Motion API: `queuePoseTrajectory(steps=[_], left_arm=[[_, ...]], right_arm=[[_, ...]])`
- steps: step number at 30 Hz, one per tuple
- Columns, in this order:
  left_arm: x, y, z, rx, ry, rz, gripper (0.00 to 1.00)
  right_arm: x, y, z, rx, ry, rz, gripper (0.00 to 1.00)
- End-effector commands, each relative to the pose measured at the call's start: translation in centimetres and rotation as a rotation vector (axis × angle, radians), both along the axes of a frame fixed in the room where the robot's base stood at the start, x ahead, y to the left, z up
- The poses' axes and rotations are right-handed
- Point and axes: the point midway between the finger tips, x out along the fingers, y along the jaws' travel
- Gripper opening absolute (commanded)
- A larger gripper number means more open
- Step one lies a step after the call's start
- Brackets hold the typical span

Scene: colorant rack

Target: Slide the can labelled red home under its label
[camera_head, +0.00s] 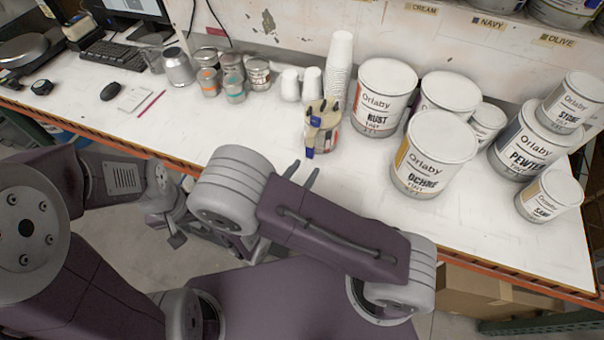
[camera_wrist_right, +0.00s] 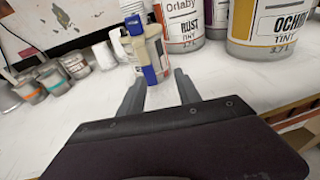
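I see no can that reads red. The can reading RUST (camera_head: 385,97) stands upright on the bench, and the can reading OCHRE (camera_head: 434,155) stands in front of it to the right. The RUST can (camera_wrist_right: 183,22) and OCHRE can (camera_wrist_right: 268,28) also show in the right wrist view. My right gripper (camera_head: 303,168) is open and empty at the bench's front part, in front of a container with a blue-handled item (camera_head: 322,128). In the right wrist view its fingers (camera_wrist_right: 160,90) are spread apart. My left gripper (camera_head: 178,238) is low in front of the bench, mostly hidden by arm links.
Shelf labels read CREAM (camera_head: 424,9), NAVY (camera_head: 491,23) and OLIVE (camera_head: 557,41). The PEWTER can (camera_head: 527,148), STONE can (camera_head: 570,104) and SAND can (camera_head: 549,196) are at right. Small tins (camera_head: 233,83) and stacked white cups (camera_head: 340,65) stand at the back.

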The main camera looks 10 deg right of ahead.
Motion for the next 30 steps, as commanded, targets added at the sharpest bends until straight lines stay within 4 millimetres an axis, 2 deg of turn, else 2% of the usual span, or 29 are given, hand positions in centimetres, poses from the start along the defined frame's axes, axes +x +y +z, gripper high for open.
queuePoseTrajectory(steps=[3,8,21,30], left_arm=[[0.0,0.0,-0.1,0.0,-0.001,0.0,0.36],[0.1,0.0,-0.2,0.0,-0.001,0.0,0.36],[0.0,0.0,-1.7,0.0,-0.001,0.0,0.36],[0.0,0.0,-2.0,0.0,-0.001,0.0,0.36]], right_arm=[[0.3,1.4,-0.1,-0.026,-0.011,0.064,0.4],[0.6,1.1,-0.2,-0.029,-0.01,0.064,0.4],[6.0,-3.2,-1.5,-0.024,-0.009,0.056,0.4],[7.7,-4.3,-1.7,-0.024,-0.009,0.059,0.4]])
